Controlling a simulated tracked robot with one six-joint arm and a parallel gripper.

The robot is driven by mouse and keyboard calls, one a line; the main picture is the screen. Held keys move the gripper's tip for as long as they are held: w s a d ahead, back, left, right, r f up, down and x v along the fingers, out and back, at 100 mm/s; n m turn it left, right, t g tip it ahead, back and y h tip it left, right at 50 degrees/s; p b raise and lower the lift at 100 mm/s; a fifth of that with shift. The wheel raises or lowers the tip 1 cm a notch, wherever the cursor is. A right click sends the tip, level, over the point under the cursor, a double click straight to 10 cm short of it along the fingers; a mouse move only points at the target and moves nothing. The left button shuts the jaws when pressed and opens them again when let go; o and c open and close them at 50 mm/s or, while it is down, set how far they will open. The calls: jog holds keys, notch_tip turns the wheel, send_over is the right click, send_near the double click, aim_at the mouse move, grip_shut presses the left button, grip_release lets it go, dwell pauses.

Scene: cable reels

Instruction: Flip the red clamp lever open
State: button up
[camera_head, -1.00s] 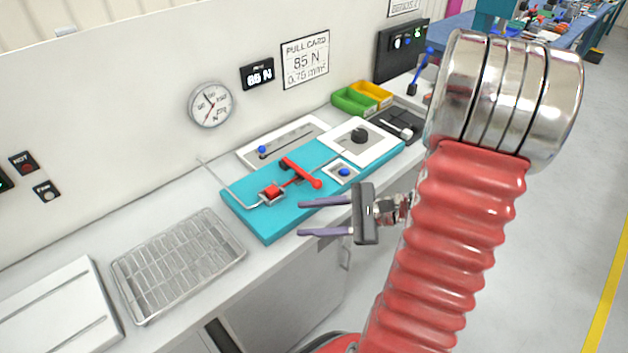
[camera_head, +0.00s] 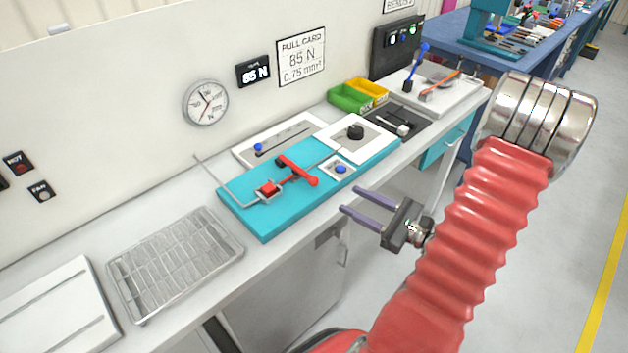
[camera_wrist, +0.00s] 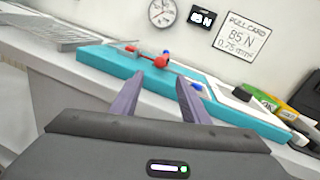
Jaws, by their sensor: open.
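The red clamp lever (camera_head: 298,170) lies low across the teal base plate (camera_head: 262,226) on the bench, with a red block (camera_head: 267,188) at its left. In the wrist view the red lever (camera_wrist: 147,57) shows beyond the fingers, on the teal plate (camera_wrist: 110,62). My gripper (camera_head: 356,203) is open and empty. It is in front of the bench edge, to the right of and apart from the lever. In the wrist view my gripper's two purple fingers (camera_wrist: 157,90) are spread with nothing between them.
A wire rack (camera_head: 175,262) and a white panel (camera_head: 58,308) are on the bench at left. Blue-knobbed slides and a white plate with a black knob (camera_head: 355,132) surround the lever. Green and yellow bins (camera_head: 352,98) stand behind. The floor at right is clear.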

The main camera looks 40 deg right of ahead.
aim_at(314, 181)
jog(key=shift+x, duration=6.85)
grip_shut()
